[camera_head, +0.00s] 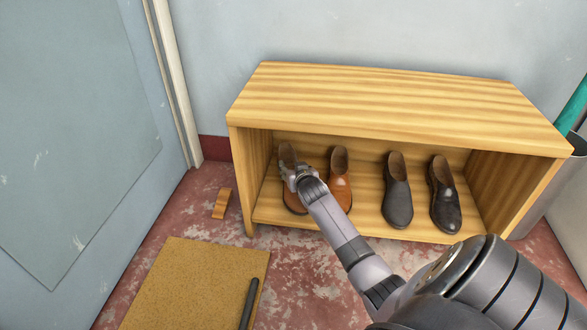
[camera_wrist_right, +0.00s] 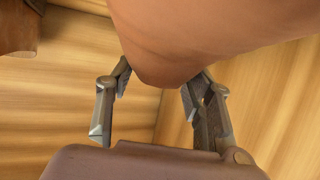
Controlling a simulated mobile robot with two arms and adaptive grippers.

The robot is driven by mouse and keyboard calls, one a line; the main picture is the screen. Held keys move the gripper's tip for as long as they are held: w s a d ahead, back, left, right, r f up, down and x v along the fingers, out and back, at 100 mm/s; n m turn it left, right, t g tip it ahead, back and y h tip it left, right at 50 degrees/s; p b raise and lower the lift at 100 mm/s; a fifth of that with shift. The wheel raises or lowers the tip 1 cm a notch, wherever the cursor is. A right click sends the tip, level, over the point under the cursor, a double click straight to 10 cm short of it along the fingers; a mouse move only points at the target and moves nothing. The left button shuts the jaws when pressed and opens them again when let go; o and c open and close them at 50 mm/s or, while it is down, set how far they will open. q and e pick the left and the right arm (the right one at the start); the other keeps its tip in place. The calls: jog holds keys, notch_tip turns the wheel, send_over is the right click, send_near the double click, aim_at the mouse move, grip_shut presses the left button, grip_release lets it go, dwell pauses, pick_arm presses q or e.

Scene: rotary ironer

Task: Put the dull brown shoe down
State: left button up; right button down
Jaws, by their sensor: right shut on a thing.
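The dull brown shoe (camera_head: 287,153) is at the left end inside the wooden shoe rack, partly hidden behind my right gripper (camera_head: 295,175). In the right wrist view the shoe (camera_wrist_right: 190,40) fills the top, between the two fingers of the right gripper (camera_wrist_right: 160,92), which is shut on it. I cannot tell whether its sole touches the rack's bottom board. A shinier orange-brown shoe (camera_head: 340,165) stands just to its right. My left gripper is not in view.
The rack (camera_head: 390,95) has a top board above and side walls. A grey shoe (camera_head: 398,195) and a black shoe (camera_head: 445,200) stand further right inside. On the floor are a wooden wedge (camera_head: 222,203) and a tan mat (camera_head: 190,285) with a dark rod (camera_head: 249,305).

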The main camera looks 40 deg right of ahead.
jog(key=shift+r, duration=0.1)
jog(key=c, duration=0.7)
grip_release()
jog(key=shift+c, duration=0.2)
jog(key=shift+s+a+r+p, duration=0.25)
jog(key=shift+s+p, duration=0.1)
jog(key=shift+p, duration=0.15)
jog(key=p+v, duration=0.6)
jog(key=v, duration=0.3)
jog(key=shift+s+a+r+p, duration=0.2)
jog(key=shift+s+r+p, duration=0.05)
jog(key=shift+s+p, duration=0.25)
jog(key=shift+s+a, duration=0.2)
jog(key=shift+s, duration=0.2)
